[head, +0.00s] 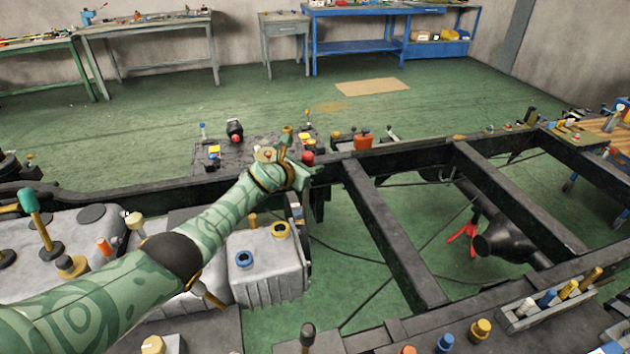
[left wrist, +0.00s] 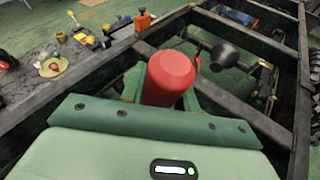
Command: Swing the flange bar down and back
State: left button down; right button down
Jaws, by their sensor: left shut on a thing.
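My left gripper (head: 298,170) reaches in from the left over the dark frame rail. In the left wrist view its fingers (left wrist: 160,85) are shut on a red rounded handle (left wrist: 170,75). The handle's red end (head: 308,157) also shows in the head view beside the gripper. I take this handle for the grip of the flange bar; the rest of the bar is hidden by the gripper, so I cannot tell its angle. My right gripper is not in view.
The black chassis frame (head: 378,220) has crossbeams with open gaps over the green floor. A grey ribbed tank (head: 270,265) lies close below my left arm. Small knobs and an orange block (head: 363,142) stand behind the rail. A red forked part (head: 465,235) hangs under the frame.

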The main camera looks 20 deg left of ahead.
pick_arm(q)
jog(key=shift+w+a+n+g, duration=0.3)
jog(key=shift+w+a, duration=0.4)
jog(key=shift+w, duration=0.3)
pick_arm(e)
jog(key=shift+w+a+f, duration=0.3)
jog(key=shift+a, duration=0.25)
pick_arm(q)
jog(key=c, duration=1.1)
grip_release()
jog(key=shift+o, duration=0.2)
jog(key=shift+d, duration=0.1)
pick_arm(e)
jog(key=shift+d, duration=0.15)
pick_arm(q)
jog(key=p+v, duration=1.3)
jog(key=v, duration=0.3)
jog(key=shift+s, duration=0.15)
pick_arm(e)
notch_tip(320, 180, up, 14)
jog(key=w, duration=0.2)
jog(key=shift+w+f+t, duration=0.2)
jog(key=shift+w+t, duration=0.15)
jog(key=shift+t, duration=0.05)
